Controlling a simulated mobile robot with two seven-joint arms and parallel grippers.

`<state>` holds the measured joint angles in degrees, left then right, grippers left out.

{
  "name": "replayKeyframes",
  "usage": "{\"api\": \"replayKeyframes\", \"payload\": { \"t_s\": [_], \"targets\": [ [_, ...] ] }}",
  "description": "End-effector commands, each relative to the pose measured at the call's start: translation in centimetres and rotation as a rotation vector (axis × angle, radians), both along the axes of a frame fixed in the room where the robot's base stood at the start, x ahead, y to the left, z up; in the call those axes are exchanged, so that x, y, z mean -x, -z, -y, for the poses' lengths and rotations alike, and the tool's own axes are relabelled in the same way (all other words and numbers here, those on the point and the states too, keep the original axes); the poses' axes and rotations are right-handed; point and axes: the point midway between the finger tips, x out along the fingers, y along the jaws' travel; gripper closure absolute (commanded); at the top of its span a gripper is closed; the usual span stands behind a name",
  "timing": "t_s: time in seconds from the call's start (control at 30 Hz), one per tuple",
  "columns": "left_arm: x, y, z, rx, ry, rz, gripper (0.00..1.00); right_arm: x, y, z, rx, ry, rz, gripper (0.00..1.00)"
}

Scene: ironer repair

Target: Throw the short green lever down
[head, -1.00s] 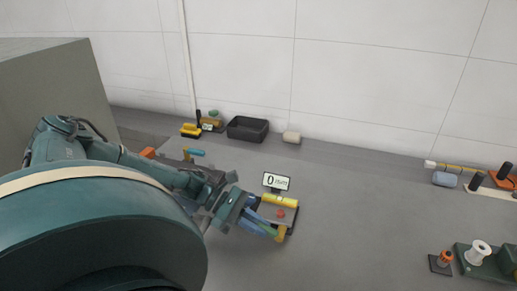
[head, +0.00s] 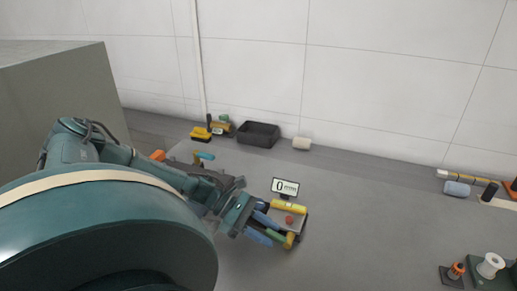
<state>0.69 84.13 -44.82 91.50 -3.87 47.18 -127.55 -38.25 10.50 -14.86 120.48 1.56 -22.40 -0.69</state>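A small green piece (head: 223,117) sits on a little unit at the back left, beside a black upright; I cannot tell for sure if it is the short green lever. My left gripper (head: 270,229) is far from the green piece, low over the bench at the left side of a small fixture. Its two blue fingers look apart, with nothing clear between them. The fixture has a yellow cylinder (head: 289,206), a red knob (head: 289,220) and a yellow piece (head: 290,240). My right gripper is out of view.
A display (head: 285,187) reading 0 mm stands behind the fixture. A black tray (head: 258,134), a pale block (head: 302,143) and a yellow tool (head: 201,133) line the wall. A white spool (head: 490,265) stands at right. The bench's middle right is clear.

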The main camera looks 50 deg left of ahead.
Motion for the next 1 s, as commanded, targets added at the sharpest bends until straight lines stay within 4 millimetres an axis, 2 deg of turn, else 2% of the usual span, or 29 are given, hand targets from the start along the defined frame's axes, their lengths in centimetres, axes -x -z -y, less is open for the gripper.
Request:
{"api": "replayKeyframes", "payload": {
  "t_s": [0.17,0.4,0.6,0.8,1.0],
  "targets": [
    [1.0,-0.8,-1.9,-0.007,-0.001,-0.004,0.64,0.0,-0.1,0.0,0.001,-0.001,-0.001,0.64],
    [3.3,-3.2,-6.1,-0.008,-0.002,-0.004,0.64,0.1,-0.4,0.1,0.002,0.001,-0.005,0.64],
    [4.9,-4.7,-9.0,-0.005,-0.002,-0.001,0.64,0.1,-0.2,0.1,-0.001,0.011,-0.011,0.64],
    [5.6,-5.4,-10.3,-0.002,-0.001,0.001,0.64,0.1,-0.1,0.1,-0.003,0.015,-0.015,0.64],
    [5.7,-5.5,-10.4,-0.002,-0.001,0.001,0.64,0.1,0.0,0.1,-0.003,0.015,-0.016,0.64]
  ]
}}
